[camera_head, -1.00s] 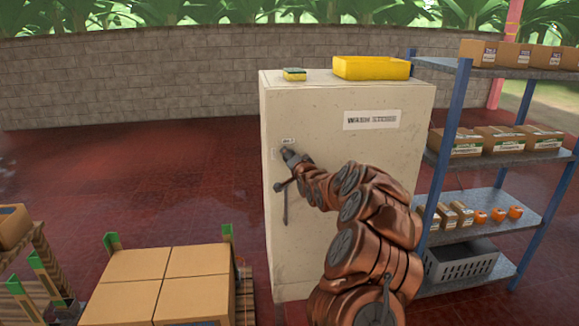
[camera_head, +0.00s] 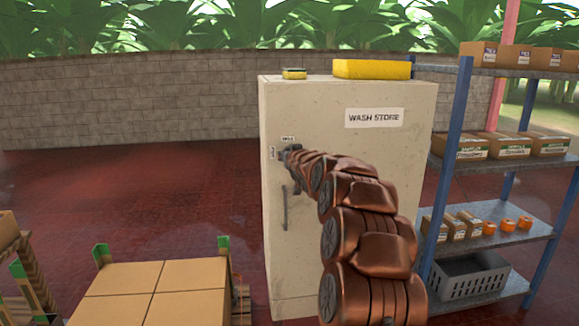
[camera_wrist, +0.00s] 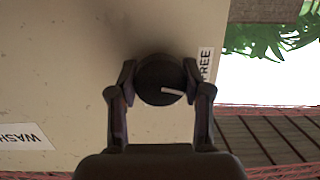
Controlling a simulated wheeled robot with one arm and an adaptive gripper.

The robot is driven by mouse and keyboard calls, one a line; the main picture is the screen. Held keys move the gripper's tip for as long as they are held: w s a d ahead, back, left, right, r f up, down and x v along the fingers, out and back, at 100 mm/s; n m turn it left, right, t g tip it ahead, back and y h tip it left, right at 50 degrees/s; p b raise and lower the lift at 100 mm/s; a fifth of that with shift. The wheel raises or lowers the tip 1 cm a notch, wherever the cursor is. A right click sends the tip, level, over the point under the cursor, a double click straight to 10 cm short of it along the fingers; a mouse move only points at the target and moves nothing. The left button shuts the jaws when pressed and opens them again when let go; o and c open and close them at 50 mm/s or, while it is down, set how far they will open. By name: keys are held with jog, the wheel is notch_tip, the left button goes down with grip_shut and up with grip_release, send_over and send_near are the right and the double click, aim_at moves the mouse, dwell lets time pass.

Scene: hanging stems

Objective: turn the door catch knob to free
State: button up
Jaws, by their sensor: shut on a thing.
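The door catch knob (camera_wrist: 156,68) is dark and round, on the door of the pale cabinet (camera_head: 305,105). My gripper (camera_wrist: 159,80) is shut on it, one finger on each side. A white pointer line on the knob points right in the wrist view, slightly below the middle of the FREE label (camera_wrist: 205,66). In the head view my gripper (camera_head: 293,157) covers the knob. One small label (camera_head: 288,139) sits above it and another (camera_head: 272,153) to its left. The door looks closed. A grey door handle (camera_head: 284,208) hangs below.
A shelf rack (camera_head: 447,150) with boxes stands close to the right of the cabinet. A yellow tray (camera_head: 372,69) and a sponge (camera_head: 294,73) are on top of the cabinet. Boxes on a pallet (camera_head: 150,285) stand at the front left.

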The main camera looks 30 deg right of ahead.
jog(key=shift+f+n+h+b, duration=0.15)
jog(key=shift+n+h+b, duration=0.15)
jog(key=shift+n+b, duration=1.15)
jog(key=shift+n, duration=0.05)
jog(key=shift+r, duration=0.2)
jog(key=o, duration=1.2)
jog(key=shift+c, duration=0.2)
jog(key=shift+s, duration=0.1)
jog(key=v, duration=1.1)
jog(key=shift+s+a+r, duration=0.15)
jog(key=shift+s+a, duration=0.15)
